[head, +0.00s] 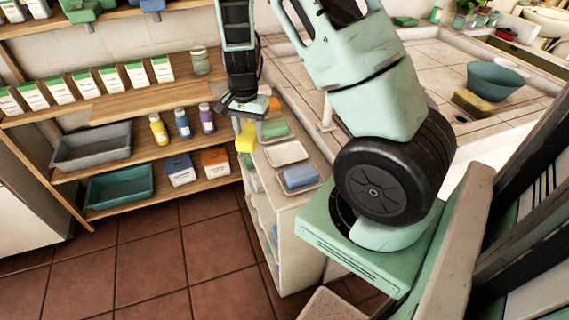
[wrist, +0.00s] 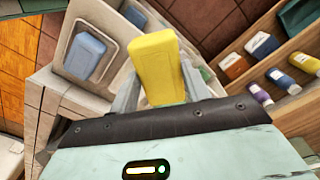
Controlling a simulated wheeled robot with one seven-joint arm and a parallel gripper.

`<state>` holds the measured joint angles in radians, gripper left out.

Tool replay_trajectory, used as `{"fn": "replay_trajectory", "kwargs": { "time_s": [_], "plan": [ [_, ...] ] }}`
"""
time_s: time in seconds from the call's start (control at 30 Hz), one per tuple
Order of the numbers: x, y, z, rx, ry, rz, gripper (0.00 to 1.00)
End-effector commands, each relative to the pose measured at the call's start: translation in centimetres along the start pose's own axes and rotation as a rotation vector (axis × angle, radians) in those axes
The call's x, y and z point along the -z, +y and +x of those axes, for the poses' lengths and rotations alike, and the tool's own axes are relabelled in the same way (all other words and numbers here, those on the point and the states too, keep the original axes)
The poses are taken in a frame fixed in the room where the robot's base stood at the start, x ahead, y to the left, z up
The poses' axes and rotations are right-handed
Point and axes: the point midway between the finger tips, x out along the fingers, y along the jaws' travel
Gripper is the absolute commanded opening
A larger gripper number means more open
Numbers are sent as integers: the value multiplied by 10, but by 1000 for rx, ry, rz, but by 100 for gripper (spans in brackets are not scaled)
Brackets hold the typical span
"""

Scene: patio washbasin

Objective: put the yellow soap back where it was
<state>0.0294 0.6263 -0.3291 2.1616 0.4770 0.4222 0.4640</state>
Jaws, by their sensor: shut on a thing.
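The yellow soap (head: 245,139) hangs below my gripper (head: 250,122), at the left edge of the white cabinet top. In the wrist view the yellow soap (wrist: 159,66) stands between the two grey fingers, which are shut on it. An empty pale dish (head: 287,153) lies on the cabinet top, to the right of and nearer than the soap. On one side of it a blue soap (head: 299,177) lies in a dish; on the other lies a green soap (head: 275,129). The blue soap (wrist: 86,55) also shows at the wrist view's left.
Wooden shelves (head: 150,102) with cartons, a jar (head: 201,61), bottles and bins stand left and behind. A tiled counter (head: 420,75) at right bears a teal bowl (head: 497,80) and a sponge-like block (head: 472,104). An orange item (head: 275,104) sits beyond the green soap. Open floor lies left of the cabinet.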

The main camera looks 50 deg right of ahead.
Motion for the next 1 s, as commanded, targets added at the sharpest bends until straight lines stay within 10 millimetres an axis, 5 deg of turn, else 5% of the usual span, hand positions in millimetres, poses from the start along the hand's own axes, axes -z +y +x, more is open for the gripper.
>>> {"fn": "replay_trajectory", "kwargs": {
  "time_s": [0.2,0.4,0.57,0.8,1.0],
  "plan": [
    [47,40,1,5,1,500,24],
    [71,71,-6,3,0,813,24],
    [77,80,-3,0,-1,910,24],
    [76,82,39,-3,-3,920,24],
    [77,81,55,-1,-2,919,24]
  ]
}}
